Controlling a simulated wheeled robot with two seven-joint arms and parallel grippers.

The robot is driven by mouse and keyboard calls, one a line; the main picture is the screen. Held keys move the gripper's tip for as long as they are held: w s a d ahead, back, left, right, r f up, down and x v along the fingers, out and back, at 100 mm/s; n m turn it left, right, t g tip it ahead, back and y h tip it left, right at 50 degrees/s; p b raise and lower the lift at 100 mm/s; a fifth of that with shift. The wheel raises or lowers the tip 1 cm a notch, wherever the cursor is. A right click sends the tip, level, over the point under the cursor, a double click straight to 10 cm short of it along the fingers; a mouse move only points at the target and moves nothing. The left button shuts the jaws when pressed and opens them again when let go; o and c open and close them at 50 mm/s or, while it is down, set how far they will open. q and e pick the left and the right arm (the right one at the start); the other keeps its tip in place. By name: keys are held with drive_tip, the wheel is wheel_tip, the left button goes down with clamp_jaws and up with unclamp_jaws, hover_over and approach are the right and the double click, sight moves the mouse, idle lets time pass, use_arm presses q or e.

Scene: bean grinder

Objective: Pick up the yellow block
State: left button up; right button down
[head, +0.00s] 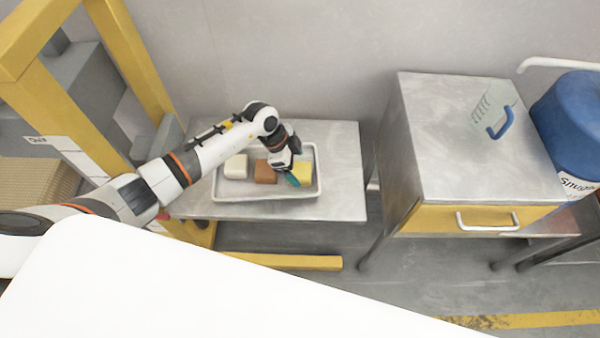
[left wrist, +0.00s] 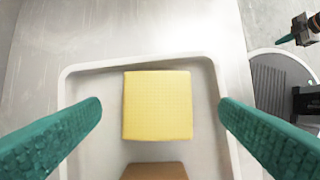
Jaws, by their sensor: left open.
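The yellow block (head: 303,172) sits at the right end of a white tray (head: 262,196) on a metal table. In the left wrist view the yellow block (left wrist: 157,105) lies centred between the two teal fingers, with a gap on each side. My left gripper (head: 291,177) is over the tray beside the yellow block and hides part of it. The same gripper (left wrist: 160,120) is open and empty in the wrist view. My right gripper is not in the head view.
A brown block (head: 265,172) and a white block (head: 236,167) share the tray. To the right stand a cabinet with a yellow drawer (head: 478,220), a clear measuring cup (head: 494,108) on it, and a blue container (head: 570,120). A yellow frame (head: 85,130) stands left.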

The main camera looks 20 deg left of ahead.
sight(300, 169)
use_arm(q)
drive_tip(key=x, duration=0.4)
drive_tip(key=shift+w, duration=0.15)
drive_tip(key=c, duration=1.1)
drive_tip(key=shift+r, duration=0.1)
drive_tip(key=shift+c, duration=0.4)
